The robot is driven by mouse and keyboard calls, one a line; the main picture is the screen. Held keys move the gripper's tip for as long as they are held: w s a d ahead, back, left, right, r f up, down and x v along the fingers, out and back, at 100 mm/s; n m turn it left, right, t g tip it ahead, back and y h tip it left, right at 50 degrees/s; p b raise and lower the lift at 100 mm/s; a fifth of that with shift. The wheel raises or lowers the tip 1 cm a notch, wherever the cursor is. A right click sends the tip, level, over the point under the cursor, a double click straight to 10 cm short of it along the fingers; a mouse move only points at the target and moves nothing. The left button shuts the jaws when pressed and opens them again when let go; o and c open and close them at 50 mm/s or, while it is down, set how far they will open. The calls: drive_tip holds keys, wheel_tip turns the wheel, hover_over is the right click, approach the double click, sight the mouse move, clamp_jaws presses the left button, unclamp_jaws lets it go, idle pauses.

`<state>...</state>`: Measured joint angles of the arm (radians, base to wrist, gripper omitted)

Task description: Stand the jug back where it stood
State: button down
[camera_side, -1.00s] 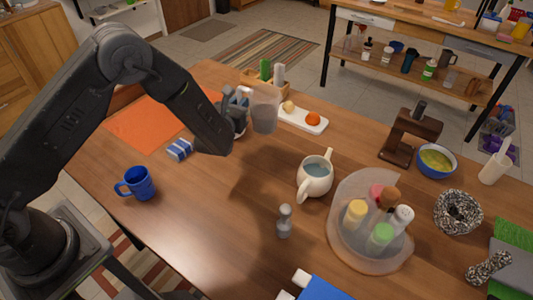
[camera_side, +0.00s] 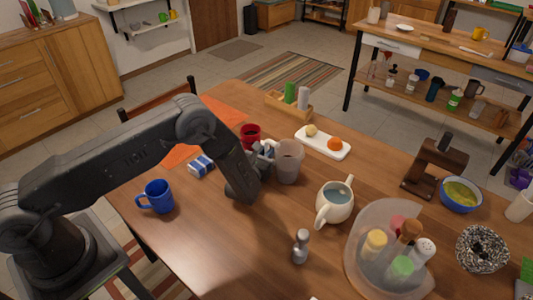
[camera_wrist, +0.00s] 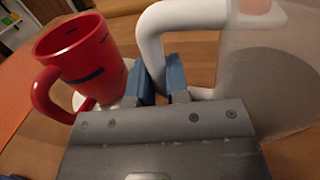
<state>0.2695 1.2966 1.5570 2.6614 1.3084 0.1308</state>
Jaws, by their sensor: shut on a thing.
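The jug (camera_side: 289,158) is a translucent grey vessel with a white handle (camera_wrist: 152,40). My gripper (camera_side: 264,157) is on its left side, shut on the handle. In the wrist view the handle runs down between my blue-padded fingers (camera_wrist: 160,82), and the jug's cloudy wall (camera_wrist: 272,85) fills the right side. The jug is upright and low over the table; I cannot tell whether its base touches the wood. A cream pitcher (camera_side: 334,204) with bluish liquid stands to its lower right.
A red mug (camera_side: 250,131) stands close behind my gripper; it is large in the wrist view (camera_wrist: 85,65). A white tray (camera_side: 322,143) with an orange fruit lies behind right. A blue mug (camera_side: 158,196), striped block (camera_side: 201,166), grey shaker (camera_side: 301,246) and round spice tray (camera_side: 358,275) stand around.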

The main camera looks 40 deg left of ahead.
idle(0.3)
drive_tip(key=c, duration=1.1)
unclamp_jaws()
drive_tip(key=shift+f, duration=0.1)
